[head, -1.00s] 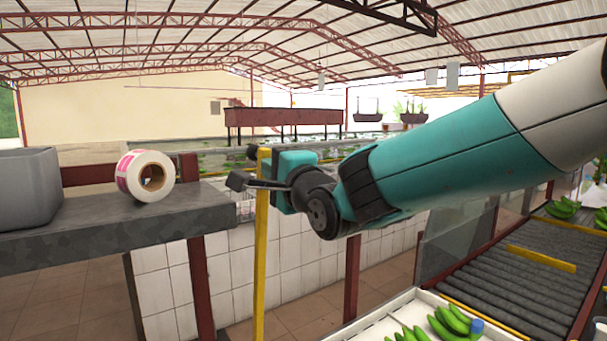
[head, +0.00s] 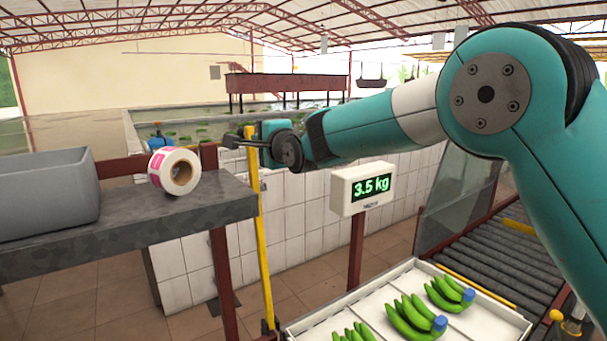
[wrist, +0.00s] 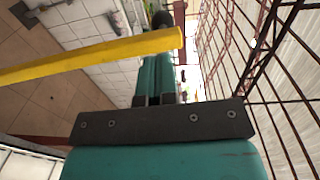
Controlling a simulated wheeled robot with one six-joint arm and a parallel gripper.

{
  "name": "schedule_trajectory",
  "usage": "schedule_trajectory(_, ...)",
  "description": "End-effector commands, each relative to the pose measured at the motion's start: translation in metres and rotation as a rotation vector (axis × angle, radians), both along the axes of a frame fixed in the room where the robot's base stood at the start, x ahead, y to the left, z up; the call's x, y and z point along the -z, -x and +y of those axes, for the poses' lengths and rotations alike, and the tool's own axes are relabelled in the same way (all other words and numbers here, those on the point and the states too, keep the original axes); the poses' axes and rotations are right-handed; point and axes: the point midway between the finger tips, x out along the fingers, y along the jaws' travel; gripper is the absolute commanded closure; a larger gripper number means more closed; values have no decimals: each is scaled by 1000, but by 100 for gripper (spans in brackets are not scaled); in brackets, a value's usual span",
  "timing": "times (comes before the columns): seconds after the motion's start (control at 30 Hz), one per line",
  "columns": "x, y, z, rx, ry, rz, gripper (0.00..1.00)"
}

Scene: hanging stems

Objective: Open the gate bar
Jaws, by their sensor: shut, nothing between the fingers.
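The gate bar (head: 261,240) is a long yellow bar standing nearly upright just right of the grey table's end. Its lower end meets a dark fitting near the floor. In the wrist view the gate bar (wrist: 90,60) crosses from the left edge to the upper middle. My gripper (head: 228,141) is shut and empty at the height of the bar's upper end. Its dark fingers cross in front of the bar in the head view and point left. I cannot tell whether they touch it.
A grey table (head: 120,220) at left carries a grey bin (head: 45,195) and a label roll (head: 174,171). A scale display (head: 361,187) reads 3.5 kg. A white tray (head: 320,325) holds green bananas (head: 409,319). A roller conveyor (head: 500,245) lies at right.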

Motion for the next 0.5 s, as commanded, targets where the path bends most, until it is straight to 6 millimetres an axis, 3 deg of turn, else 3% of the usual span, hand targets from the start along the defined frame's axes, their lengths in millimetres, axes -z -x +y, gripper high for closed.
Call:
schedule_trajectory(0.27, 3, 12, -4, -5, -1, -2, 100)
schedule_trajectory(0.5, -1, 53, -25, -11, -2, -3, 100)
